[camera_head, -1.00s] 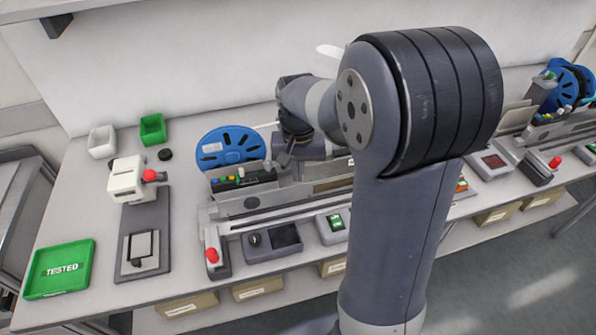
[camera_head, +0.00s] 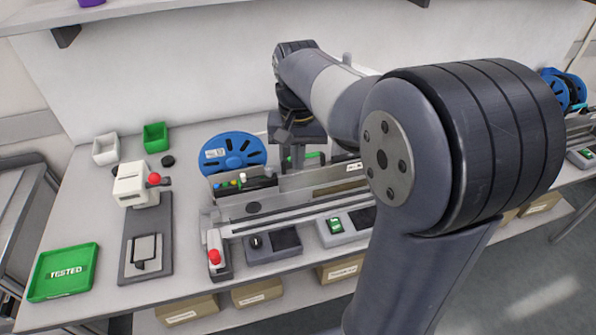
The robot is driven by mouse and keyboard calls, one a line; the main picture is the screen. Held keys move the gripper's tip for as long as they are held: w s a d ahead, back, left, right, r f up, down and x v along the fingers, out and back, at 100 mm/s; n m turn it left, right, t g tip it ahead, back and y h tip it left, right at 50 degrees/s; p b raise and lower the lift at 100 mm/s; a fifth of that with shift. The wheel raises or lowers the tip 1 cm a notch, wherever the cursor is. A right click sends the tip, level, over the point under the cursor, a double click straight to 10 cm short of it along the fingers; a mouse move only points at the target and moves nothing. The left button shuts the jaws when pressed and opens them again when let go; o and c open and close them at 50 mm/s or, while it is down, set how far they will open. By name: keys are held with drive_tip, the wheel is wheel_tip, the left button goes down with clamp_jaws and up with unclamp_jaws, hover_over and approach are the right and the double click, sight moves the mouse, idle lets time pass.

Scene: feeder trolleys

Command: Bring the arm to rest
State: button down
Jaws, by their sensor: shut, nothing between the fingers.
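My arm rises from the bottom right of the head view and reaches back over the bench, with its elbow large in front. My gripper (camera_head: 298,157) hangs at the arm's far end, above the feeder trolley (camera_head: 262,207) and to the right of the blue reel (camera_head: 233,150). The gripper is small and partly hidden, and its fingers look closed with nothing in them. I cannot tell how far it is above the trolley. My forearm and elbow hide the bench's right middle part.
A green TESTED tray (camera_head: 62,272) lies at the bench's left front. A white device with a red knob (camera_head: 154,179) stands beside it. A white bin (camera_head: 106,148) and a green bin (camera_head: 155,137) sit at the back left. A shelf (camera_head: 130,8) runs above.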

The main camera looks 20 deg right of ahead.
drive_tip(key=shift+r, duration=0.45)
drive_tip(key=shift+f, duration=0.15)
